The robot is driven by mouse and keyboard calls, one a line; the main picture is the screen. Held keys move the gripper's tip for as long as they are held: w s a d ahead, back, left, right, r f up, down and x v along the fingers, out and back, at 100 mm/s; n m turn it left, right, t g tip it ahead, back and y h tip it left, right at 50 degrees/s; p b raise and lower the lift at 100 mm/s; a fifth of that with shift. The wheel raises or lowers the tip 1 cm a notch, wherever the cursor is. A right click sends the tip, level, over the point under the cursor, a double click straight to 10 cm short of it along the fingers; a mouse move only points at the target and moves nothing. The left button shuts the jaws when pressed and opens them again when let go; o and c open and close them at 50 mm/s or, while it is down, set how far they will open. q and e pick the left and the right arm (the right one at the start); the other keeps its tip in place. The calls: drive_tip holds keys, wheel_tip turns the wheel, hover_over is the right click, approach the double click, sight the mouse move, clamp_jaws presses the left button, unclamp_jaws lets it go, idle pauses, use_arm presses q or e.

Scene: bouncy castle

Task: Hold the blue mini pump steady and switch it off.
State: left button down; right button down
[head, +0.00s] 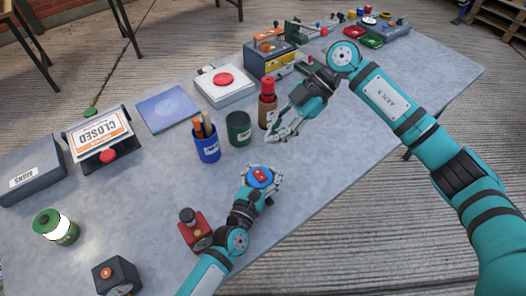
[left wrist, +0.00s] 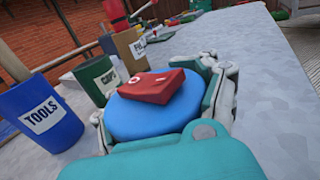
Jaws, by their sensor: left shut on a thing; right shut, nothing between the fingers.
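The blue mini pump (head: 251,182) is round, with a red rocker switch (head: 261,174) on top. It stands on the grey table near the front middle. My left gripper (head: 262,180) is shut around its body, with fingers on both sides. In the left wrist view the pump (left wrist: 138,122) fills the middle and the red rocker (left wrist: 150,87) shows a white ring mark. I cannot tell which side of the rocker is down. My right gripper (head: 274,136) is shut and empty, above the table behind the pump, apart from it.
Behind the pump stand the blue TOOLS cup (head: 207,150), a green cup (head: 238,133) and a brown container (head: 266,114) with a red bottle, close to my right gripper. A red device (head: 193,230) with a black knob is beside my left arm. Table right of the pump is clear.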

drive_tip(key=shift+w+v, duration=0.2)
drive_tip(key=shift+v, duration=1.4)
drive_tip(key=shift+a, duration=0.15)
use_arm(q)
unclamp_jaws()
